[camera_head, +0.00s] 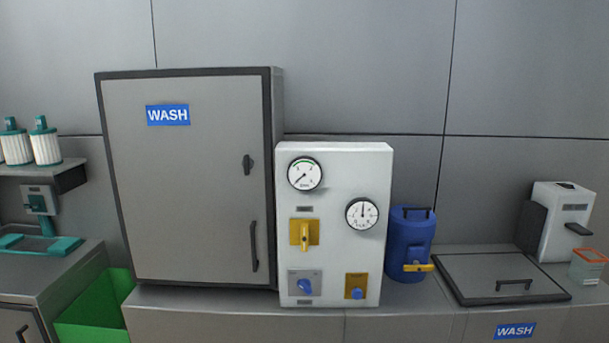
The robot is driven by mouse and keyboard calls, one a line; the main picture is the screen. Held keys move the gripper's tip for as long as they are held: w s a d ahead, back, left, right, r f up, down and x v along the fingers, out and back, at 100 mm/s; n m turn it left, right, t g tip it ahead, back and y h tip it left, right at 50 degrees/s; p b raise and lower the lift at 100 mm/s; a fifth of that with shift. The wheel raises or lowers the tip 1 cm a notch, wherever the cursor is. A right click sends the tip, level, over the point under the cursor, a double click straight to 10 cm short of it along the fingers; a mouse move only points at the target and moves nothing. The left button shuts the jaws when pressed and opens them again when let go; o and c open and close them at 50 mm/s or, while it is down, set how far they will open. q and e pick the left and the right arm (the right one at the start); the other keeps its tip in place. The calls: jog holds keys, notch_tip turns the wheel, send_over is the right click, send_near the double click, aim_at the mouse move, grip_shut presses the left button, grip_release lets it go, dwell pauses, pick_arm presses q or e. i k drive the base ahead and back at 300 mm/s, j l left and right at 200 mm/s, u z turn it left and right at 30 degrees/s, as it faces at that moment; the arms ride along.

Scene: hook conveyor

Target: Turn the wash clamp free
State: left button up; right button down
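A tall grey cabinet (185,200) with a dark frame carries a blue WASH sign (167,115). A small dark turn latch (249,165) sits upright on the right side of its closed door; it may be the wash clamp. A long dark vertical handle (254,246) is below it. A second WASH sign (515,331) is on the counter front at the lower right, below a closed dark-rimmed lid (500,275) with a handle. Neither of my grippers is in view.
A white panel (335,215) right of the cabinet has two gauges, a yellow lever (304,234) and blue knobs. A blue canister (409,245), a white dispenser (562,221) and a green bin (95,310) stand nearby. Filters (45,142) are on the left shelf.

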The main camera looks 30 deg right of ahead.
aim_at(416, 265)
jog(key=z, duration=1.55)
jog(key=i+l, duration=0.3)
jog(key=i, duration=0.1)
